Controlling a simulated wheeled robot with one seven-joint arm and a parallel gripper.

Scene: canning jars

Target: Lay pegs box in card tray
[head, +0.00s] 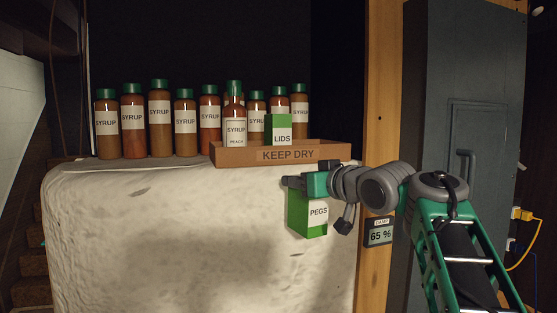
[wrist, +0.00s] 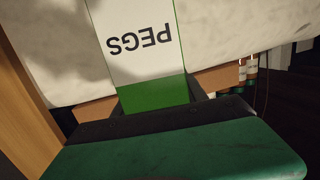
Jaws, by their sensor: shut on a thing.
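The pegs box (head: 311,220) is green with a white PEGS label. It hangs upright in the head view, in front of the pale stone block and below the tray. My gripper (head: 302,183) is shut on its upper part. In the wrist view the pegs box (wrist: 145,45) shows upside down between the jaws (wrist: 155,110). The card tray (head: 225,155) is brown, marked KEEP DRY, and sits on the block's top near its right end. It holds a green LIDS box (head: 279,128) and a SYRUP PEACH bottle (head: 235,132). Its floor is hidden by its front wall.
Several syrup bottles (head: 160,120) with green caps stand left of and behind the tray on the stone block (head: 150,220). A wooden post (head: 380,100) with a 65 % damp meter (head: 379,232) stands at right, beside a grey cabinet (head: 465,80).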

